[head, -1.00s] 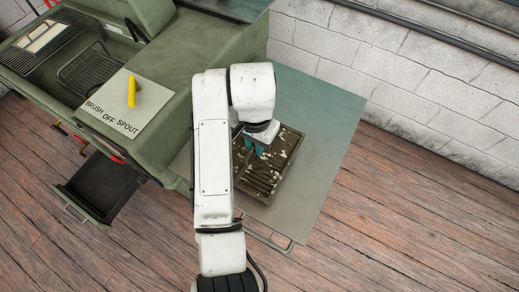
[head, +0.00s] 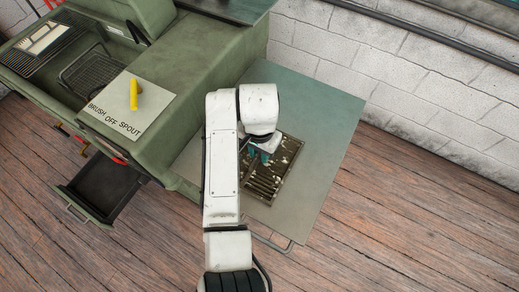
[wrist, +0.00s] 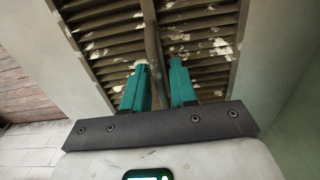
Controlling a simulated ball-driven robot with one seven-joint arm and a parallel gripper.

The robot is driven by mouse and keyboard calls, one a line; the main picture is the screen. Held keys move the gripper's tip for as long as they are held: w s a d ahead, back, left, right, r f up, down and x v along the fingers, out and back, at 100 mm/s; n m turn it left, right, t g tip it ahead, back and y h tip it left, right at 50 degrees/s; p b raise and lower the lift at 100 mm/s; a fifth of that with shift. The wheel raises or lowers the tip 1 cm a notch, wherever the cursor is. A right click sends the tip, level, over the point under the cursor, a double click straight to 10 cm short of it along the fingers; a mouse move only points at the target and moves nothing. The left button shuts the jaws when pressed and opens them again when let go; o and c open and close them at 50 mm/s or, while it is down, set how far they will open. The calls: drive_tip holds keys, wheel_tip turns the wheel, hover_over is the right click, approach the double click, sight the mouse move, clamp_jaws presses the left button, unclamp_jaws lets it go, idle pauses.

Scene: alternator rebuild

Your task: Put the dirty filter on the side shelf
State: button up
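The dirty filter (head: 272,178) is a dark, slatted rectangular panel with pale flecks of grime. In the head view it is lying flat at the side shelf (head: 322,135), a grey-green plate beside the green machine; I cannot tell whether it fully touches. In the wrist view the filter (wrist: 105,45) fills the top middle, with a bar running down its centre. My gripper (head: 262,156) is at the filter, partly hidden under my wrist.
The green machine (head: 200,75) with a yellow selector handle (head: 134,95) stands left. Its dark drawer (head: 100,187) is pulled out below. A white brick wall (head: 410,80) stands behind. The shelf is bare around the filter, and wooden floor (head: 390,215) lies beyond its edge.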

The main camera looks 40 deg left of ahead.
drive_tip(key=shift+o, duration=1.1)
wheel_tip(320, 180, up, 12)
drive_tip(key=shift+r, duration=0.2)
